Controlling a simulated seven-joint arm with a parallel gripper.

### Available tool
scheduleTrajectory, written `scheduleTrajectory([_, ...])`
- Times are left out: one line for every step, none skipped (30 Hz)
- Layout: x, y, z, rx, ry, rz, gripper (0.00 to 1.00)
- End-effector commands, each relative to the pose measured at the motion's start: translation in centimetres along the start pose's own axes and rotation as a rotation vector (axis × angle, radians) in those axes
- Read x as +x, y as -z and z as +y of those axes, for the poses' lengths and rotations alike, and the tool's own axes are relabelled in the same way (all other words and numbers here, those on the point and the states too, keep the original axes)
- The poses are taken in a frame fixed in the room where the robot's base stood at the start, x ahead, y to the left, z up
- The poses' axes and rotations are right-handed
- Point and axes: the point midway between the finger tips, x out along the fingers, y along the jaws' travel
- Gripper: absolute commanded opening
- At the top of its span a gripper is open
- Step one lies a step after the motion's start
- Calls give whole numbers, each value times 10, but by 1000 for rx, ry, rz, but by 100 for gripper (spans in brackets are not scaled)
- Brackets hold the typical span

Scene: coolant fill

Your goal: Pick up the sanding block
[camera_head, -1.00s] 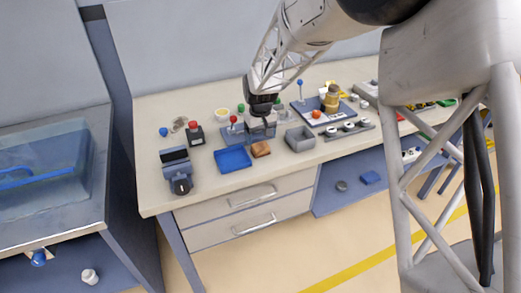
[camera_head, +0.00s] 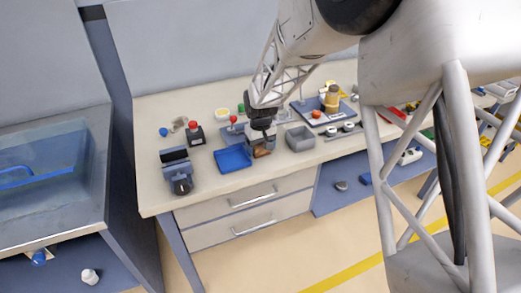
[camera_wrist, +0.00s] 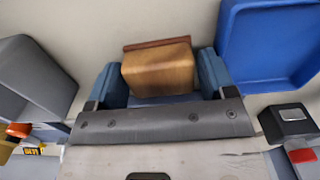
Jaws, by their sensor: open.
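The sanding block (camera_wrist: 158,68) is a tan-brown block with a darker reddish-brown strip along one edge. In the wrist view it lies between the two blue fingers of my gripper (camera_wrist: 160,80), which are open with one on each side of it. Narrow gaps seem to show at its sides. In the head view my gripper (camera_head: 262,137) is low over the bench, and the block (camera_head: 262,152) shows partly below it, the rest hidden by the gripper.
A blue tray (camera_head: 233,159) lies close to the left of the block. A grey open bin (camera_head: 300,139) stands to the right. A black box with a red button (camera_head: 195,134) and a vise-like device (camera_head: 177,171) stand farther left. The bench front is clear.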

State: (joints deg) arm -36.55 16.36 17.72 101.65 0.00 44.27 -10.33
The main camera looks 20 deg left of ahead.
Motion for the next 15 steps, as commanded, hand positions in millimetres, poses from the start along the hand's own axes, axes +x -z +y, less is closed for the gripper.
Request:
scheduleTrajectory([0,0,0,0,0,0,77])
scheduleTrajectory([0,0,0,0,0,0,77])
scheduleTrajectory([0,0,0,0,0,0,77])
scheduleTrajectory([0,0,0,0,0,0,75])
scheduleTrajectory([0,0,0,0,0,0,70])
scheduleTrajectory([0,0,0,0,0,0,64])
scheduleTrajectory([0,0,0,0,0,0,60])
scheduleTrajectory([0,0,0,0,0,0,55])
scheduleTrajectory([0,0,0,0,0,0,49])
scheduleTrajectory([0,0,0,0,0,0,44])
scheduleTrajectory([0,0,0,0,0,0,40])
scheduleTrajectory([0,0,0,0,0,0,40])
scheduleTrajectory([0,0,0,0,0,0,40])
scheduleTrajectory([0,0,0,0,0,0,39])
scheduleTrajectory([0,0,0,0,0,0,39])
